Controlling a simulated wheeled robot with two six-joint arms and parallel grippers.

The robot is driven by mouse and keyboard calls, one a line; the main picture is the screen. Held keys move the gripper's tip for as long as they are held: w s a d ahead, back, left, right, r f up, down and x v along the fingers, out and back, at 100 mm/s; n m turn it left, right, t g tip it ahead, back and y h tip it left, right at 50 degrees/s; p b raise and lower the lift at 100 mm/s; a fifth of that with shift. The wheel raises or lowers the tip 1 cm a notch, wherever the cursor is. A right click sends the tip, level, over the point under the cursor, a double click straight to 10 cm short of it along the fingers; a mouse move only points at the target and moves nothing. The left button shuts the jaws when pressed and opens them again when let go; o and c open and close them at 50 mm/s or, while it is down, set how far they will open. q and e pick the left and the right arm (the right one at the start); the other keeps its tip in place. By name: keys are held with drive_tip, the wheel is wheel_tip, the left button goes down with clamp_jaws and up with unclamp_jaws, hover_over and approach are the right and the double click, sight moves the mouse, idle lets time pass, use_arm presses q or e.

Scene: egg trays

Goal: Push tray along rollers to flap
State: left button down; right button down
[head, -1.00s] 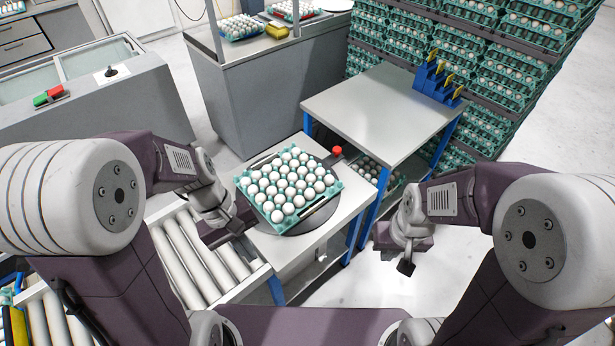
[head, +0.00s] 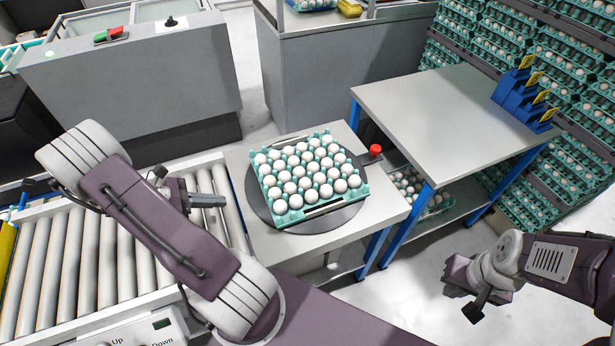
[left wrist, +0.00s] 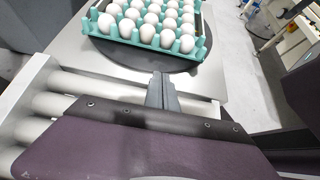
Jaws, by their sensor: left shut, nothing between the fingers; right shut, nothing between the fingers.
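A teal tray (head: 292,216) full of white eggs lies flat on a dark round plate (head: 258,207) on a light table. Its near edge also shows in the left wrist view (left wrist: 150,42). The grey rollers (head: 95,262) run left of that table. My left gripper (head: 222,201) is shut and empty, just left of the round plate, pointing right towards the tray with a gap between. It shows in the left wrist view (left wrist: 160,78) in front of the tray. My right gripper (head: 470,309) is shut and empty at lower right, away from the tray. I cannot make out a flap.
A red button (head: 375,150) is at the table's right edge. A bare grey table (head: 430,115) with blue legs stands to the right, with blue holders (head: 525,95) on it. Stacked egg trays (head: 570,150) fill the far right. A grey cabinet (head: 135,85) stands behind the rollers.

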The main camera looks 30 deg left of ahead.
use_arm(q)
drive_tip(key=shift+w+d, duration=0.2)
drive_tip(key=shift+w, duration=0.05)
approach(313, 177)
drive_tip(key=w+d, duration=0.1)
drive_tip(key=w+d+f, duration=0.1)
drive_tip(key=w, duration=0.1)
drive_tip(key=w+d+f, duration=0.1)
drive_tip(key=shift+w+d+b, duration=0.15)
drive_tip(key=shift+w+b, duration=0.1)
drive_tip(key=shift+b, duration=0.05)
drive_tip(key=shift+f+b, duration=0.45)
drive_tip(key=shift+f, duration=0.4)
drive_tip(key=shift+s, duration=0.2)
use_arm(e)
drive_tip(key=shift+w+d+f, duration=0.1)
drive_tip(key=shift+d+f, duration=0.05)
drive_tip(key=shift+f, duration=0.3)
drive_tip(key=shift+w+d+f, duration=0.1)
drive_tip(key=shift+d+f, duration=0.05)
drive_tip(key=shift+f, duration=0.3)
